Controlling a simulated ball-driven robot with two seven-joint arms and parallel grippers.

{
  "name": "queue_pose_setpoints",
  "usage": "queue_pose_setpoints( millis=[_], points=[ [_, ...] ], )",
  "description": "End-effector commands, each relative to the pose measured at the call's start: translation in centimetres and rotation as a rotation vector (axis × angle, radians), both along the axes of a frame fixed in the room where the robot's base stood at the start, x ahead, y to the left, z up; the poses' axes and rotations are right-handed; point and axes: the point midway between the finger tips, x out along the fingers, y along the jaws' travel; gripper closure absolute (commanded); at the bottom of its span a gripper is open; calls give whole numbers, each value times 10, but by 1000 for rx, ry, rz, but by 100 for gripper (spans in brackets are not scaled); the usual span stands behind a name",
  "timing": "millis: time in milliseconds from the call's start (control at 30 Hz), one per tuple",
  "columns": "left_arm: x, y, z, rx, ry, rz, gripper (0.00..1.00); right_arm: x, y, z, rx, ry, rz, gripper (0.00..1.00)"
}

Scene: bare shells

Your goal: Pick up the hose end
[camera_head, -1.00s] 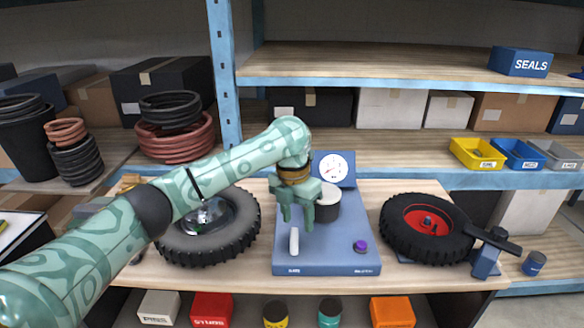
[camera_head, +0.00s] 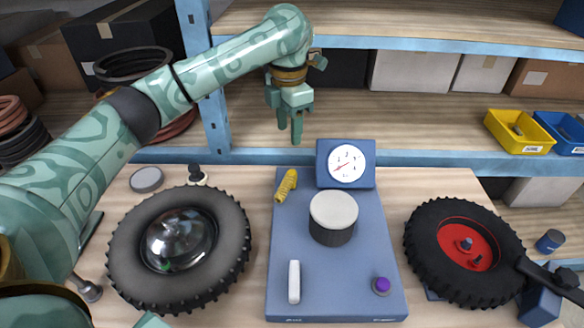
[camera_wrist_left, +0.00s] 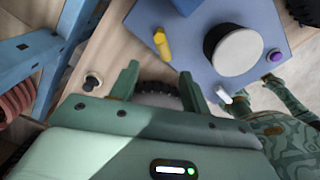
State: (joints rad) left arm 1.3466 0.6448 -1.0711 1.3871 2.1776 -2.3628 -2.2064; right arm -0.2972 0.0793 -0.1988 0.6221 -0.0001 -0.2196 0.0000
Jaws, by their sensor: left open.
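A short yellow ribbed piece, which looks like the hose end (camera_head: 286,185), lies at the back left of the blue bench unit (camera_head: 290,235), beside the gauge. It also shows in the left wrist view (camera_wrist_left: 161,44), beyond the fingertips and clear of them. My left gripper (camera_head: 290,128) is open and empty. In the head picture it appears above the yellow piece, in front of the shelf. Its two fingers stand apart in the left wrist view (camera_wrist_left: 158,80). Another green gripper, apparently my right (camera_wrist_left: 265,88), shows near the unit's front; its jaws are unclear.
A gauge (camera_head: 347,164), a white-topped drum (camera_head: 334,210), a white handle (camera_head: 294,282) and a purple knob (camera_head: 381,285) are on the unit. A blue shelf post (camera_head: 205,85) rises behind, left of my gripper.

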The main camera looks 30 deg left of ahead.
Motion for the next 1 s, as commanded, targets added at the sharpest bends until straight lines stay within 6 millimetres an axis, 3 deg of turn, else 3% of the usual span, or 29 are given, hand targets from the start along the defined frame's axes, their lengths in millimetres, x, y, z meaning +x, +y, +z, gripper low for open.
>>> queue_pose_setpoints(
  millis=[200, 400, 667, 900, 1000],
  points=[
    [-1, 0, -55, 0, 7, -1, 53, -12, -2, -23, -3, 21, 1, 64],
    [0, 0, -97, 1, 4, 0, 53, -15, -3, -39, -5, 29, 2, 64],
    [1, 0, -114, -1, 2, 0, 53, -13, -2, -46, -4, 27, 2, 64],
    [5, 1, -154, 0, 6, 0, 53, -17, -2, -67, -3, 38, 3, 64],
    [5, 1, -162, 1, 1, 0, 53, -18, -1, -70, -2, 39, 3, 64]
  ],
)
